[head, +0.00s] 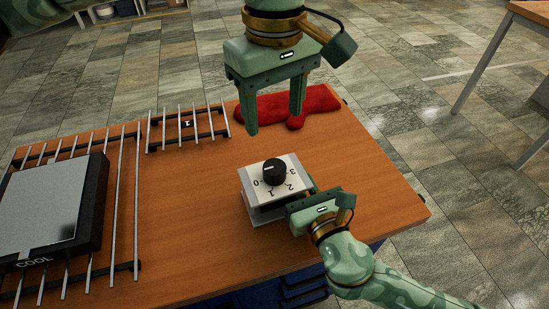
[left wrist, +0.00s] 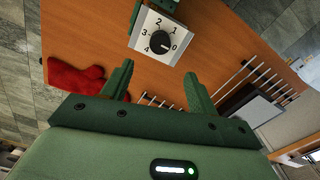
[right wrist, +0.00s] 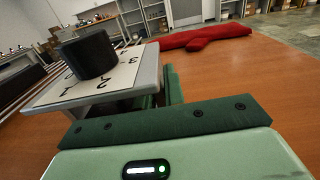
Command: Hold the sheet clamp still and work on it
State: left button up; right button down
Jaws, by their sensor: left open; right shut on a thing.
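The sheet clamp is a pale block (head: 254,194) with a black dial knob (head: 274,171) on its top plate, standing on the wooden table. The plate is marked from 0 up to 4, and the knob's white mark points near the 0. My right gripper (head: 303,203) is shut on the clamp's near right side; its fingertips are partly hidden there. In the right wrist view the clamp (right wrist: 125,80) is at the left, beside the fingers. My left gripper (head: 274,125) is open and empty, fingers down, above the table beyond the clamp. The knob also shows in the left wrist view (left wrist: 161,44).
A red mitt (head: 310,104) lies at the table's far edge. A small rack numbered 1 (head: 187,124) and a larger rack (head: 136,200) bearing a dark COOL plate (head: 45,205) are at the left. The table (head: 190,220) is bare between racks and clamp.

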aim_at(275, 166)
pick_arm(q)
notch_tip(275, 166, down, 12)
jog(key=shift+r, duration=0.25)
jog(key=c, duration=1)
